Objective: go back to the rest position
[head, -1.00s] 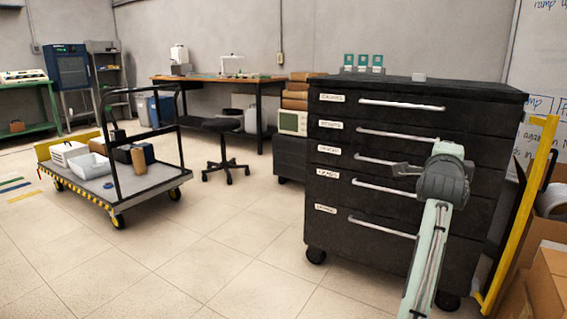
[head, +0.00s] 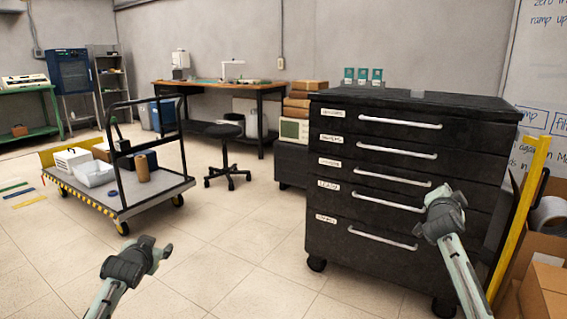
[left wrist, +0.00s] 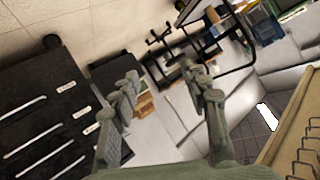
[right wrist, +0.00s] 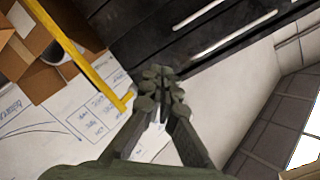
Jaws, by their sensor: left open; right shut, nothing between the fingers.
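My left gripper (head: 163,251) is at the lower left of the head view, over open floor and in front of the cart. In the left wrist view its fingers (left wrist: 164,92) are spread with nothing between them. My right gripper (head: 447,198) is in front of the lower drawers of the black drawer cabinet (head: 335,245). I cannot tell whether it touches the cabinet. In the right wrist view its fingers (right wrist: 160,84) are together with nothing visible between them. All the drawers look shut.
A flat cart (head: 165,193) with white bins and a brown cylinder (head: 143,168) stands at left. A stool (head: 227,150) and workbench (head: 215,85) are behind. A yellow post (head: 519,215) and cardboard boxes (head: 550,280) stand close at right.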

